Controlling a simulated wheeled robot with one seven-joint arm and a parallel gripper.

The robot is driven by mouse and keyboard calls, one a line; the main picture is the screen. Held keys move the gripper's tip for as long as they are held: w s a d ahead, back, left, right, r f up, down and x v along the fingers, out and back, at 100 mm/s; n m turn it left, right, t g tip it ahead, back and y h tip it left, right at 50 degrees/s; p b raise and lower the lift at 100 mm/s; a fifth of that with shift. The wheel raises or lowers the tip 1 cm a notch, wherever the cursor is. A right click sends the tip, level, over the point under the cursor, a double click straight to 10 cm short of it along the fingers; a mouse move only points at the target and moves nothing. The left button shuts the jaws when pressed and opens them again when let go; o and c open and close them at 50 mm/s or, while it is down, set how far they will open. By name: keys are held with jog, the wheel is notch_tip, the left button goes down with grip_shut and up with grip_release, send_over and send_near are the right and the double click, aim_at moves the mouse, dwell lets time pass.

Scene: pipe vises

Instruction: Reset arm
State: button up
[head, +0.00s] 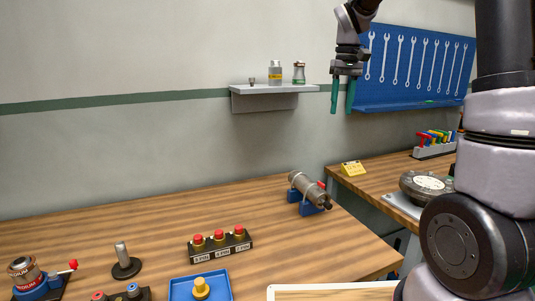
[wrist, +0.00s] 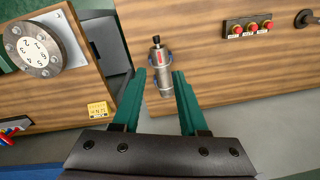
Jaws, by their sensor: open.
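My gripper (head: 343,96) hangs in the air at the upper right of the head view, in front of the wall and beside the blue wrench board. Its green fingers are open with nothing between them. In the wrist view my gripper (wrist: 159,90) is also open. The grey pipe (head: 306,187) in its blue vise (head: 309,207) stands on the wooden table. In the wrist view the pipe (wrist: 160,66) shows beyond the fingertips, apart from them.
A wall shelf (head: 275,88) with small jars is left of my gripper. The blue wrench board (head: 417,68) is close on its right. A red-button box (head: 220,245), a second vise (head: 38,285) and a blue tray (head: 200,285) stand on the table. A round dial (head: 427,187) sits on the right bench.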

jog(key=s+d+r+m+t, duration=0.1)
jog(key=s+r+m+t, duration=0.1)
jog(key=s, duration=0.9)
jog(key=s+d+r+m+t+y, duration=0.1)
jog(key=s+t, duration=0.4)
jog(key=s, duration=0.5)
jog(key=shift+s+d+r+m+y, duration=0.35)
jog(key=shift+d+r+m, duration=0.45)
jog(key=shift+m, duration=0.4)
jog(key=shift+a, duration=0.1)
